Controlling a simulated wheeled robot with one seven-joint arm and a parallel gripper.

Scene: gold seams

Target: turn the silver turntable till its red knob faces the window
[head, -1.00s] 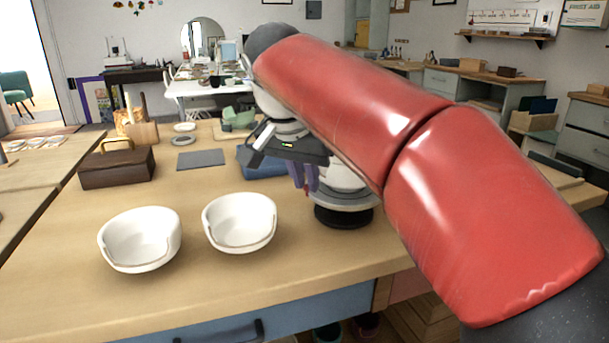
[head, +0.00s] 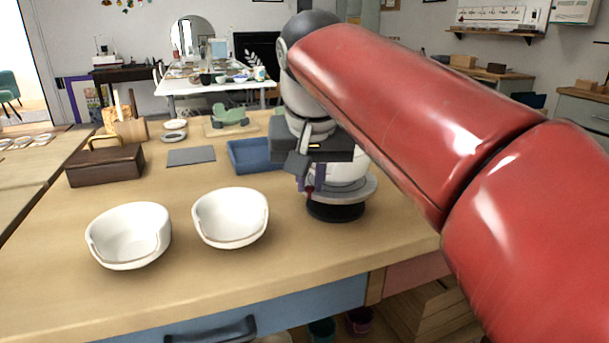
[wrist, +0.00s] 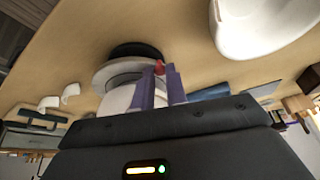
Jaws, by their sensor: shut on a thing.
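The silver turntable (head: 348,194) stands on a round black base (head: 336,211) near the right part of the wooden worktop. A white bowl (head: 345,170) sits on it, partly hidden by my gripper and arm. The turntable also shows in the wrist view (wrist: 112,76). Its small red knob (head: 309,190) is at the left front edge in the head view, and between my purple fingers in the wrist view (wrist: 159,66). My gripper (head: 311,181) is shut on the knob, at the rim. I cannot identify the window in these frames.
Two white bowls (head: 129,236) (head: 231,218) stand left of the turntable, close to the front edge. A blue tray (head: 248,156) lies behind the gripper. A dark wooden box (head: 104,166) and a grey mat (head: 191,156) are farther left. The worktop before the turntable is clear.

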